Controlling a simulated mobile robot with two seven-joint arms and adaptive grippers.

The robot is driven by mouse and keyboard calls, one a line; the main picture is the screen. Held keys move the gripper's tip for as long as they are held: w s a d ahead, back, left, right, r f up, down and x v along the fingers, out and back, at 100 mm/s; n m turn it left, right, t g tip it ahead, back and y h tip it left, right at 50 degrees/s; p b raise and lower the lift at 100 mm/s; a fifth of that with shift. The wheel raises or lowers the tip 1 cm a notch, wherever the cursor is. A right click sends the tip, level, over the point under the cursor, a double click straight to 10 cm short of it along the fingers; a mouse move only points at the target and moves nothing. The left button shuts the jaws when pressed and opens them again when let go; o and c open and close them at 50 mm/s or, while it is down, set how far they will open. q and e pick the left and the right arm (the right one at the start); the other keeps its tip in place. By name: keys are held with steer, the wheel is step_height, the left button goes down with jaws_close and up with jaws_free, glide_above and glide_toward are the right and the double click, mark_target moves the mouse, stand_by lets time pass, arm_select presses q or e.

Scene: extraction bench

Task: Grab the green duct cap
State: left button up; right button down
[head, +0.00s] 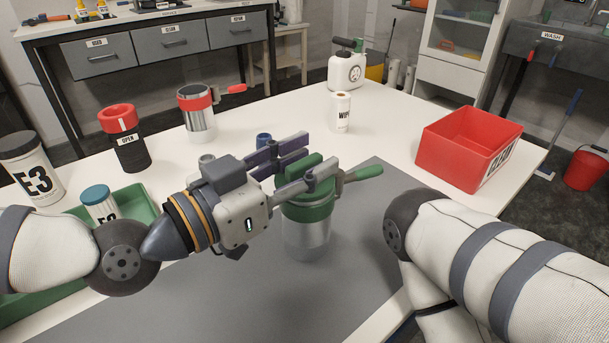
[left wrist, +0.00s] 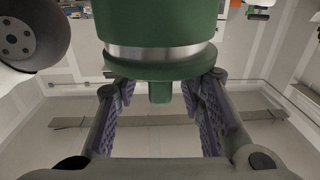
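The green duct cap (head: 300,168) sits on top of a canister with a green collar (head: 305,211) and a silver body (head: 305,240), standing upright on the grey mat. A green-tipped side handle (head: 366,173) points right. My left gripper (head: 315,152) is at the top of the canister, with its fingers on either side of the cap's raised grip. In the left wrist view, a narrow green grip (left wrist: 160,92) projects between the spread fingers, with gaps on both sides. The fingers partly hide the cap in the head view. My right gripper is out of view.
A green tray (head: 138,200) with a white jar lies at left. Behind stand a black container with red lid (head: 124,138), a steel mug (head: 197,115) and a white roll (head: 340,112). A red bin (head: 468,146) is at right. The front mat is mostly clear.

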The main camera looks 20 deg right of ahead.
arm_select(q)
jaws_close()
steer(key=shift+r, duration=0.1)
